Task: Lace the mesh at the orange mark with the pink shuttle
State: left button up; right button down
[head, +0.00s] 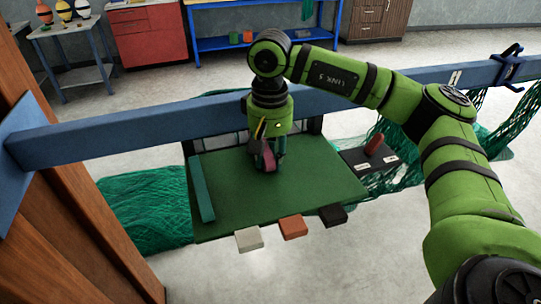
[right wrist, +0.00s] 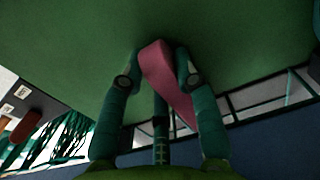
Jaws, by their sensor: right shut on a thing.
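The pink shuttle (head: 269,161) is between the fingers of my right gripper (head: 268,152), over the back middle of the green board (head: 300,195). In the right wrist view, the gripper (right wrist: 160,78) is shut on the pink shuttle (right wrist: 163,75), which slants between the fingers close to the board. An orange tab (head: 293,227) sits at the board's front edge, between a white tab (head: 249,239) and a black tab (head: 332,215). Green mesh (head: 150,205) spreads left of the board and hangs at the right (head: 490,140). I see no lacing on it. My left gripper is out of view.
A blue beam (head: 130,133) crosses behind the board. A teal bar (head: 201,188) lies along the board's left side. A dark tray (head: 352,158) with a red-brown piece (head: 374,143) stands at right. A wooden post (head: 75,215) stands at left.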

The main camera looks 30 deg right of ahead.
jog(key=c, duration=0.8)
grip_release()
jog(key=shift+c, duration=0.2)
notch_tip(320, 180, up, 12)
jog(key=shift+s+f, duration=0.1)
